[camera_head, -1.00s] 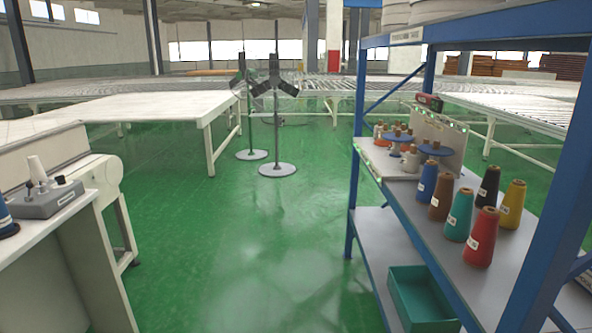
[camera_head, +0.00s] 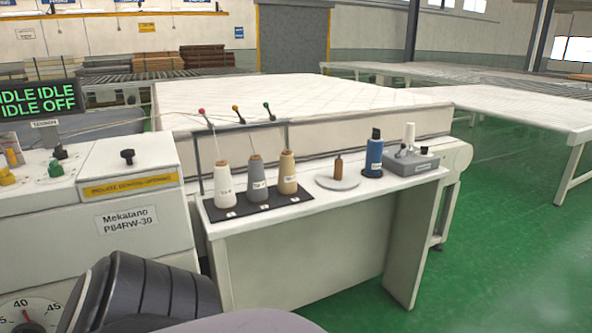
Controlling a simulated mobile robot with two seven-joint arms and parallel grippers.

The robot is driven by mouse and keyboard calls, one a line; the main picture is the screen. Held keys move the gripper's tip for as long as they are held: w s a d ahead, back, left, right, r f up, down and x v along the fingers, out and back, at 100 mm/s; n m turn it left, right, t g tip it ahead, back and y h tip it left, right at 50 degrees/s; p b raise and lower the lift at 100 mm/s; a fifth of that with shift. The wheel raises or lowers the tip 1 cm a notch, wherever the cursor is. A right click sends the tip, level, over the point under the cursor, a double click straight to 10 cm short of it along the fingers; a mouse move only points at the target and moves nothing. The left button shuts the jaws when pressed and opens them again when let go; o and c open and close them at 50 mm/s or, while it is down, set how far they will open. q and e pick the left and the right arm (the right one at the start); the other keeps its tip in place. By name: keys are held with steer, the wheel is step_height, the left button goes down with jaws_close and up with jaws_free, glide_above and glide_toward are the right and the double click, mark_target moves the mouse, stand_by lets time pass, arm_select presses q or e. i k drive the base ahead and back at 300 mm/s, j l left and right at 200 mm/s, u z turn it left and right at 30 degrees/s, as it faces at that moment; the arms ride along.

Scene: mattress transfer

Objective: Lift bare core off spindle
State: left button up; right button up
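Three cones stand upright in a row on a black mat (camera_head: 270,203) on the white machine table: a white cone (camera_head: 223,186), a grey cone (camera_head: 258,181) and a tan cone (camera_head: 287,173). A small bare brown core (camera_head: 339,168) stands upright on a pale round disc (camera_head: 328,182) to their right. Any spindle inside it is hidden. A blue thread cone (camera_head: 374,157) with a dark top stands right of the disc. Neither of my grippers is in view.
A grey device (camera_head: 411,164) with a white cone-shaped part sits at the table's right end. Thin rods with coloured balls rise behind the cones. A control box (camera_head: 125,190) adjoins on the left, and a mattress (camera_head: 300,100) lies behind. Green floor (camera_head: 500,250) is open at right.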

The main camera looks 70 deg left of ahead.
mark_target(339, 165)
steer(key=u, duration=1.85)
steer(key=i+l+u, duration=0.1)
steer(key=u, duration=0.25)
steer(key=i+l+u, duration=0.1)
steer(key=u, duration=0.25)
steer(key=i+l+u, duration=0.15)
steer(key=l, duration=0.2)
steer(key=i+l+u, duration=0.2)
steer(key=i+l, duration=0.1)
steer(key=l, duration=0.2)
steer(key=i+l, duration=0.15)
steer(key=l, duration=0.15)
steer(key=i+l+u, duration=0.1)
steer(key=l, duration=0.15)
